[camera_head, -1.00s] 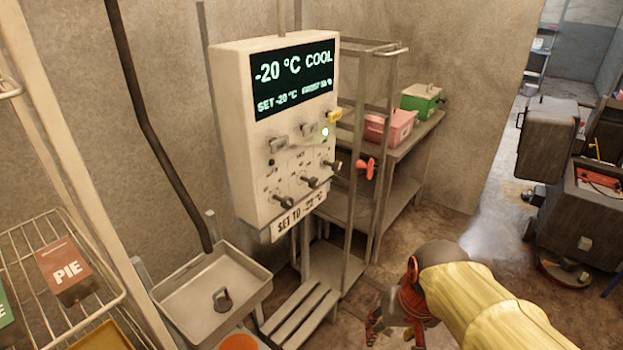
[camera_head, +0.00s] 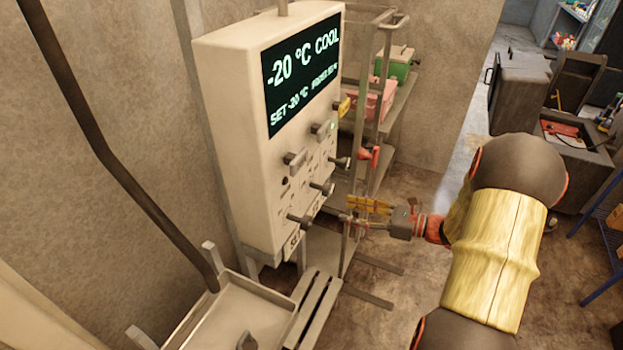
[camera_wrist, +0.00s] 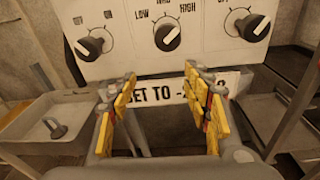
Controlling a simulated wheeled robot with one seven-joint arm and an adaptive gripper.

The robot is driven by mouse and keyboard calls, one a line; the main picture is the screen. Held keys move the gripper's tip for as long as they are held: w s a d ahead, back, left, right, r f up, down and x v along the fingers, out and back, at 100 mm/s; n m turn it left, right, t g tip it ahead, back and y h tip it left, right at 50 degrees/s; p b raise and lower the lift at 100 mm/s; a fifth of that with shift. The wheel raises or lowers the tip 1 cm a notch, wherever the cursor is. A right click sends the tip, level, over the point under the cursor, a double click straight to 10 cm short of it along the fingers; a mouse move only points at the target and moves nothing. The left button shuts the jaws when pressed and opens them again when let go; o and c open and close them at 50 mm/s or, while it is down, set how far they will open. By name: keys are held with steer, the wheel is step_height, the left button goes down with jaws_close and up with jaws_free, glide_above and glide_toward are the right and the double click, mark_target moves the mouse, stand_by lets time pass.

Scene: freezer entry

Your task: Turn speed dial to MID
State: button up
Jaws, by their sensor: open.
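The speed dial (camera_wrist: 168,37) is the middle black knob in the wrist view, under the labels LOW, a partly cut-off middle label, and HIGH. Its white pointer slants up and right, toward HIGH. In the head view it is the middle lower knob (camera_head: 322,188) on the white control panel (camera_head: 225,110). My gripper (camera_head: 350,210) is open and empty, in front of the panel's lower part. In the wrist view its yellow-padded fingers (camera_wrist: 157,85) are spread on either side of the "SET TO" sign, below the dial and apart from it.
Other knobs flank the dial on the left (camera_wrist: 94,44) and right (camera_wrist: 247,24). A metal tray (camera_head: 235,320) stands below left. A metal rack with a pink box (camera_head: 368,100) and green box (camera_head: 394,66) stands behind the panel. Open floor lies right of the rack.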

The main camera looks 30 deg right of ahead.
mark_target(331, 192)
steer(key=shift+m+t, duration=0.7)
steer(key=shift+m, duration=0.2)
steer(key=w+a+r, duration=0.1)
steer(key=w, duration=0.1)
steer(key=w+a+r+b, duration=0.1)
steer(key=w, duration=0.2)
steer(key=w+a+r, duration=0.1)
steer(key=w+a, duration=0.1)
steer(key=shift+w+r+b, duration=0.1)
steer(key=shift+w+b, duration=0.1)
steer(key=shift+b, duration=0.15)
steer(key=c, duration=0.3)
steer(key=c, duration=0.8)
steer(key=shift+c, duration=0.3)
